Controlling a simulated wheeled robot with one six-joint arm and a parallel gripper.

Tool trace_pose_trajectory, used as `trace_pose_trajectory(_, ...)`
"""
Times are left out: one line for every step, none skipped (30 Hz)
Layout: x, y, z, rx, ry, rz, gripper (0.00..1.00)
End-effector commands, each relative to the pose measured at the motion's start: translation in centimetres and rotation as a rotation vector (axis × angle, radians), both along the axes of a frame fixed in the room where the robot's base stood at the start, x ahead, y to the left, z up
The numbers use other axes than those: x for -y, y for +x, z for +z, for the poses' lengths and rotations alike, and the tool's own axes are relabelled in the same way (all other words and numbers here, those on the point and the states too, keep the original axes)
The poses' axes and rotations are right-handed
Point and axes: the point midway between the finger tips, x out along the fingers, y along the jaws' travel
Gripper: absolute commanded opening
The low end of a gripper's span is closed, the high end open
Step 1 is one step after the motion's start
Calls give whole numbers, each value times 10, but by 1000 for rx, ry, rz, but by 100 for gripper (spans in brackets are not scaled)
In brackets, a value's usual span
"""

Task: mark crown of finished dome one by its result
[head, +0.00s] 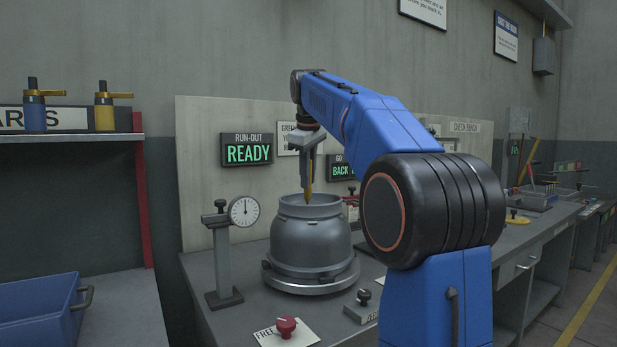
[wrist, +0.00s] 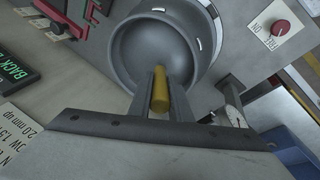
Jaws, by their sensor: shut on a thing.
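The grey dome (head: 311,248) sits upright on a round dark fixture (head: 310,277) on the bench, with a raised collar at its top. My gripper (head: 308,178) points down over it, shut on a yellow pointed marker (head: 309,191). The marker's tip is at the collar's opening; whether it touches anything is unclear. In the wrist view the yellow marker (wrist: 161,91) stands between my two fingers, in front of the dome's round, bowl-like grey surface (wrist: 150,50). A sign (head: 247,150) behind reads RUN-OUT READY.
A dial gauge (head: 244,212) on a post stands just left of the dome. A red knob (head: 287,325) on a FREE label lies in front. A second lit sign (head: 341,168) is partly hidden by my arm. A shelf at left holds blue (head: 34,112) and yellow (head: 104,112) tools above a blue bin (head: 38,312).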

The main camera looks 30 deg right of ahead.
Motion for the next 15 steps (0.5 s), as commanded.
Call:
trace_pose_trajectory(0, 0, 2, 0, 0, 0, 0)
trace_pose_trajectory(0, 0, 4, 0, 0, 0, 0)
trace_pose_trajectory(0, 0, 6, 0, 0, 0, 0)
trace_pose_trajectory(0, 0, 9, 1, -1, 0, 0)
trace_pose_trajectory(0, 0, 12, 1, 0, 0, 0)
trace_pose_trajectory(0, 0, 15, 1, 0, 0, 0)
trace_pose_trajectory(0, 0, 17, 1, 0, 0, 0)
trace_pose_trajectory(0, 0, 20, 2, 0, -1, 0)
trace_pose_trajectory(0, 0, 23, 2, 0, -1, 0)
trace_pose_trajectory(0, 1, 25, 2, 0, -1, 0)
trace_pose_trajectory(0, 1, 28, 2, 0, -1, 0)
trace_pose_trajectory(0, 1, 31, 2, 0, -1, 0)
trace_pose_trajectory(0, 1, 33, 0, 0, -1, 0)
trace_pose_trajectory(0, 1, 36, 2, 0, -1, 0)
trace_pose_trajectory(0, 1, 39, 3, -1, -1, 0)
